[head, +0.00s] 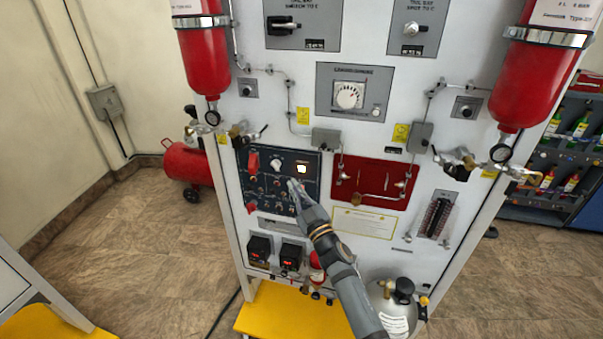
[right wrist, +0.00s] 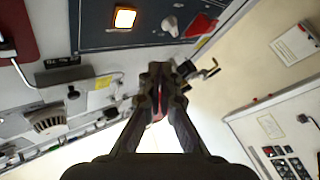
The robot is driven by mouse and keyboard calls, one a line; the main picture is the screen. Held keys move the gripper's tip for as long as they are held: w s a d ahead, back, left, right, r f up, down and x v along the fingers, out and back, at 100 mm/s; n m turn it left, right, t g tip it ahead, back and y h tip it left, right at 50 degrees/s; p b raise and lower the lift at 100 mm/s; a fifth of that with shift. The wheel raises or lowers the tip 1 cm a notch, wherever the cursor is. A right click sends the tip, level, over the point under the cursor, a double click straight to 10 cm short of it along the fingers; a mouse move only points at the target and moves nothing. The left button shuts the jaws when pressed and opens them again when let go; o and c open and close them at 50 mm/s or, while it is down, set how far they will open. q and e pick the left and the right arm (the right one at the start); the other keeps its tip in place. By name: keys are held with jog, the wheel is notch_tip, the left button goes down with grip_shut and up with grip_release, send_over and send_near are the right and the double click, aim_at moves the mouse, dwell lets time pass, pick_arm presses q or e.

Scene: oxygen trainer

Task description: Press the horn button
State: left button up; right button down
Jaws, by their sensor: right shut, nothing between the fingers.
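A dark control panel (head: 257,187) is set in the white trainer board. It carries a lit white square button (head: 302,169) at its upper right, but I cannot read its label to tell if it is the horn button. The lit button also shows with an orange rim in the right wrist view (right wrist: 125,17), at the top. My right gripper (head: 294,186) is shut and empty, in front of the panel and just below the lit button in the head view. It hides part of the panel's lower right. I cannot tell whether its tips touch the panel. My left gripper is out of view.
A red recessed panel (head: 374,182) with pipes lies right of the dark panel. Red cylinders (head: 203,55) with valves hang on both sides of the board. Two small display units (head: 260,248) sit below. A yellow step (head: 290,313) stands at the board's foot.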

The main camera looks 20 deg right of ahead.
aim_at(302, 169)
jog(key=shift+w+d+b, duration=0.2)
jog(key=shift+w+d, duration=0.3)
jog(key=shift+w, duration=0.25)
jog(key=shift+w+d+b, duration=0.2)
jog(key=shift+w+d, duration=0.3)
jog(key=shift+w, duration=0.25)
jog(key=shift+w+d+b, duration=0.2)
jog(key=shift+w+d, duration=0.3)
jog(key=shift+w, duration=0.25)
jog(key=shift+w+d, duration=0.1)
jog(key=shift+w+d, duration=0.15)
jog(key=shift+w, duration=0.1)
jog(key=shift+w+d, duration=0.2)
jog(key=shift+w, duration=0.1)
dwell(0.3)
jog(key=shift+s, duration=0.1)
jog(key=shift+s+a, duration=0.45)
jog(key=shift+s, duration=0.15)
jog(key=shift+p, duration=0.3)
